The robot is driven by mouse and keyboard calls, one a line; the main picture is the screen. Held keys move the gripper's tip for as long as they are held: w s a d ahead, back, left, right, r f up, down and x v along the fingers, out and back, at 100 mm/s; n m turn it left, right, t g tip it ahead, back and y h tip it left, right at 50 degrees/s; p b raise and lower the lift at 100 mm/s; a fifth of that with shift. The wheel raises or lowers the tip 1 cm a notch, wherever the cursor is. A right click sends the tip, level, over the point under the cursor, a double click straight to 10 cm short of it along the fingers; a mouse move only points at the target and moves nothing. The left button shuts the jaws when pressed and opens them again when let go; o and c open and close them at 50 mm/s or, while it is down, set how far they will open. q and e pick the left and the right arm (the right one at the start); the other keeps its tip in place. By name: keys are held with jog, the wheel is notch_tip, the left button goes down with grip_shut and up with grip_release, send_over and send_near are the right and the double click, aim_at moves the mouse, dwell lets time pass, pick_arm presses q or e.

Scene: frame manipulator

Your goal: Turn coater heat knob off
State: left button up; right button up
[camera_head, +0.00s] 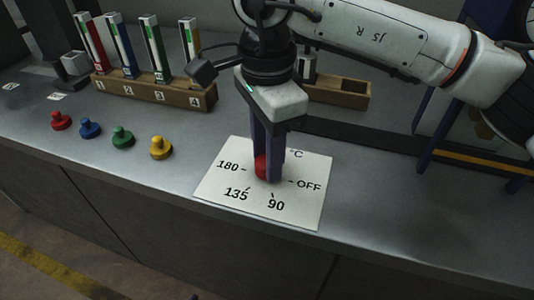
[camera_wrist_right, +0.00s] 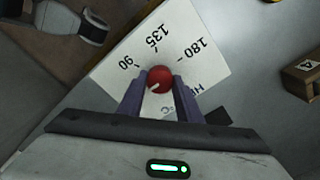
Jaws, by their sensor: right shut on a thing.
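The red heat knob (camera_head: 261,166) sits in the middle of a white dial plate (camera_head: 310,210) marked 180, 135, 90 and OFF. My right gripper (camera_head: 268,178) points down with its fingers shut around the knob, partly hiding it in the head view. In the right wrist view, the knob (camera_wrist_right: 160,76) shows between the two fingertips (camera_wrist_right: 159,82). A short white mark on it points toward the lower left, on the side away from the 180 label. The OFF label is hidden in that view. My left gripper is not in view.
Red (camera_head: 60,121), blue (camera_head: 89,128), green (camera_head: 122,137) and yellow (camera_head: 160,148) small knobs stand left of the plate. Behind them a wooden rack (camera_head: 150,95) holds upright coloured holders. Another wooden block (camera_head: 345,92) stands behind my right arm. The counter's front edge is close to the plate.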

jog(key=shift+r+n, duration=0.15)
jog(key=shift+n, duration=0.15)
jog(key=o, duration=1)
jog(key=shift+o, duration=0.2)
notch_tip(320, 180, up, 10)
jog(key=p, duration=0.1)
